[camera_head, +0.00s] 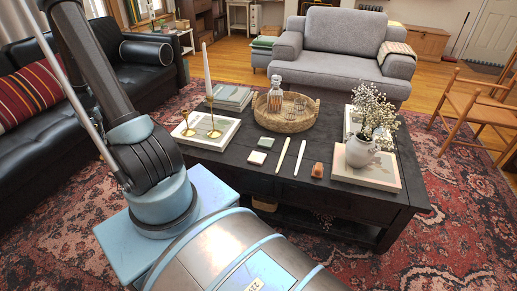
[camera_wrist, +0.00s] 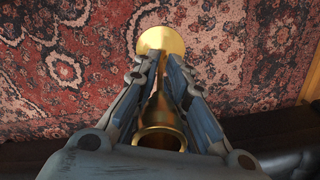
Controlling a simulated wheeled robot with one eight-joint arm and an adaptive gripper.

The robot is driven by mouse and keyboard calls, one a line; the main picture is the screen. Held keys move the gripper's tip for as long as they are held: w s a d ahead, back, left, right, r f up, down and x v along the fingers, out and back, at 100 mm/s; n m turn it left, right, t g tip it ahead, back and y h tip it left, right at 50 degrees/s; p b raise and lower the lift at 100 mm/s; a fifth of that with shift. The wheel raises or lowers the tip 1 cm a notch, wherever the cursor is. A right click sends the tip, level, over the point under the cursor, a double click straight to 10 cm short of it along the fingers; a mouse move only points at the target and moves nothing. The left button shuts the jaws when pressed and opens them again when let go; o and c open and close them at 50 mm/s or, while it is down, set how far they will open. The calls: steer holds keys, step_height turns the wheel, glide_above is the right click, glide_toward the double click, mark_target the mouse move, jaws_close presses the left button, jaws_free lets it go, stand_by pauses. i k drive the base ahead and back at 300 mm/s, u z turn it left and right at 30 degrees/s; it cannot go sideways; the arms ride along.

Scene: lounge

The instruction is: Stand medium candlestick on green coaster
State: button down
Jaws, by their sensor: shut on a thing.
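My gripper (camera_wrist: 163,75) is shut on a brass candlestick (camera_wrist: 161,108) in the wrist view. Its open socket faces the camera and its round base points away, over the rug; part of its stem is hidden between the fingers. I take it as the medium candlestick. The head view shows my arm rising at the left, with the gripper out of frame. Two small square coasters lie on the dark table, a greenish one (camera_head: 266,142) and a paler one (camera_head: 257,158) in front of it. Both look bare. Their exact colours are hard to tell.
Two brass candlesticks, a short one (camera_head: 188,128) and one with a white candle (camera_head: 213,129), stand on a pale book. A round wicker tray (camera_head: 287,122) holds glassware. Two pale sticks, a small brown object (camera_head: 318,170) and a flower vase (camera_head: 360,151) are to the right.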

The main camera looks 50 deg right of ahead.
mark_target(266, 141)
steer(key=z, duration=0.15)
steer(key=k, duration=0.95)
steer(key=z, duration=0.4)
steer(key=i, duration=0.35)
